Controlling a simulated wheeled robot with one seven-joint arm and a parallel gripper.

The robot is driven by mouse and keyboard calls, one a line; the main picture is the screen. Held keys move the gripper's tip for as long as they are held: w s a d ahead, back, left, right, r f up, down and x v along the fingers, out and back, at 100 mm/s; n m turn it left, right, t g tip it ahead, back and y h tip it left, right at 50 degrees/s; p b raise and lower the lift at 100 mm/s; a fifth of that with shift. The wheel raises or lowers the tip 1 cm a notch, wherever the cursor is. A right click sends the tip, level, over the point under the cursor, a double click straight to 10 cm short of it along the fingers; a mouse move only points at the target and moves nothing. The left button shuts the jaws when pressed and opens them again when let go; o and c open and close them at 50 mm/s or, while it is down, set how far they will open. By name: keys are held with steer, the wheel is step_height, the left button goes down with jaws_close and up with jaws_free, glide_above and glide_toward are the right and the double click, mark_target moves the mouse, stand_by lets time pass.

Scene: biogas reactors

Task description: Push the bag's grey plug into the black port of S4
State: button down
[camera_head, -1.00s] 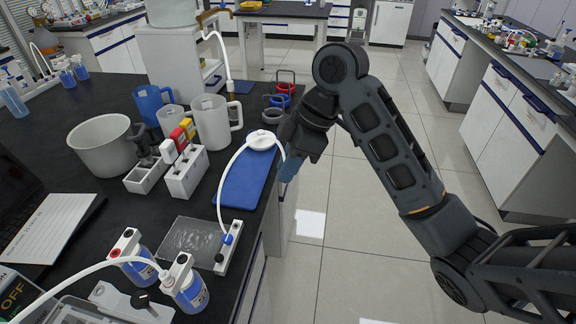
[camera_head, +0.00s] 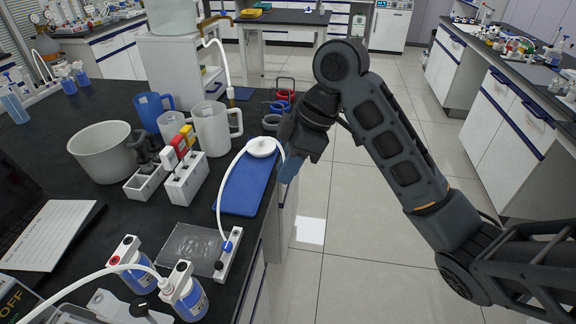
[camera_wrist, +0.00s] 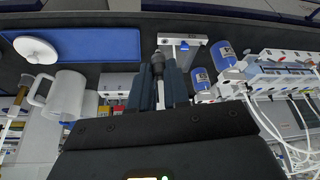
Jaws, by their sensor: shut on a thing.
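My gripper (camera_head: 288,172) hangs beyond the front edge of the dark bench, beside the blue mat. In the wrist view its two dark fingers (camera_wrist: 164,85) are shut on a small dark grey piece (camera_wrist: 158,62), which looks like the grey plug. A clear flat sheet (camera_head: 188,246), perhaps the bag, lies on the bench. Beside it is a white block (camera_head: 233,257) with a blue fitting (camera_head: 228,245) and a black knob-like part (camera_head: 219,266); a white block also shows past the fingertips in the wrist view (camera_wrist: 185,38). I cannot read an S4 label or tell which part is its black port.
A white disc (camera_head: 262,146) and its tube lie on the blue mat (camera_head: 240,188). A white jug (camera_head: 212,130), a grey pot (camera_head: 104,150) and a rack (camera_head: 186,182) stand behind. Blue bottles (camera_head: 190,299) stand at the front left. The floor right of the bench is clear.

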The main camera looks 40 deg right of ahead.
steer(key=a, duration=2.3)
steer(key=shift+w+a, duration=0.15)
steer(key=shift+w, duration=0.05)
stand_by(0.3)
steer(key=shift+f, duration=0.15)
steer(key=shift+f+b, duration=1.05)
steer(key=shift+f, duration=0.25)
steer(key=shift+f+b, duration=0.55)
steer(key=shift+f, duration=0.55)
stand_by(1.8)
stand_by(0.4)
steer(key=c, duration=1)
jaws_free()
